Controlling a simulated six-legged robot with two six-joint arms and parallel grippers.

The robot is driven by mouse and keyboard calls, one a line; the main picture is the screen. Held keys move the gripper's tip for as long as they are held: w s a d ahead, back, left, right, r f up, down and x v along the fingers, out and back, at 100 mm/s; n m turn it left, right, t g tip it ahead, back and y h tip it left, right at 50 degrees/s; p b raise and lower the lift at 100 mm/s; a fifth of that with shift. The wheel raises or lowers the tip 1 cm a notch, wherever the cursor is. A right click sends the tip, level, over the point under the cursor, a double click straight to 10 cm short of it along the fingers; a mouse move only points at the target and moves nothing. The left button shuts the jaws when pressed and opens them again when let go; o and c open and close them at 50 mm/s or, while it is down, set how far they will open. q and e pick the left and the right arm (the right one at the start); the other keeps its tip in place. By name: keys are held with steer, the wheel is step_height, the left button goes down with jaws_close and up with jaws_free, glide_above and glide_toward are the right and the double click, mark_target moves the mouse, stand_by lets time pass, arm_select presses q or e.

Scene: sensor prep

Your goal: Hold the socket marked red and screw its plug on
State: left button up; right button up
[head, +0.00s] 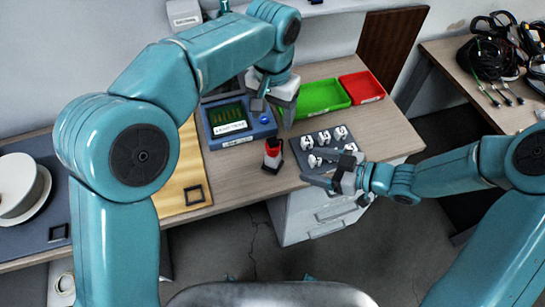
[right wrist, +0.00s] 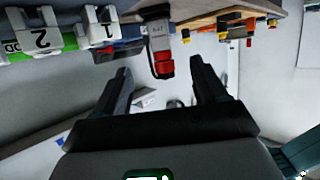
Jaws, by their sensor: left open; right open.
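I cannot tell socket from plug here. My right gripper (head: 318,170) is open and empty, reaching left towards the red-topped piece; its two fingers (right wrist: 160,75) show apart. My left gripper (head: 288,106) is open, pointing down above the table, behind the red-topped piece and beside the blue device; its fingertips are partly unclear.
A grey tray (head: 348,157) with several white numbered pieces lies behind my right gripper. A green bin (head: 320,98) and a red bin (head: 362,87) stand at the back. A blue device (head: 235,123) and a yellow mat (head: 188,170) lie left. Cables (head: 490,55) lie on the right table.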

steer(key=shift+v, duration=1.7)
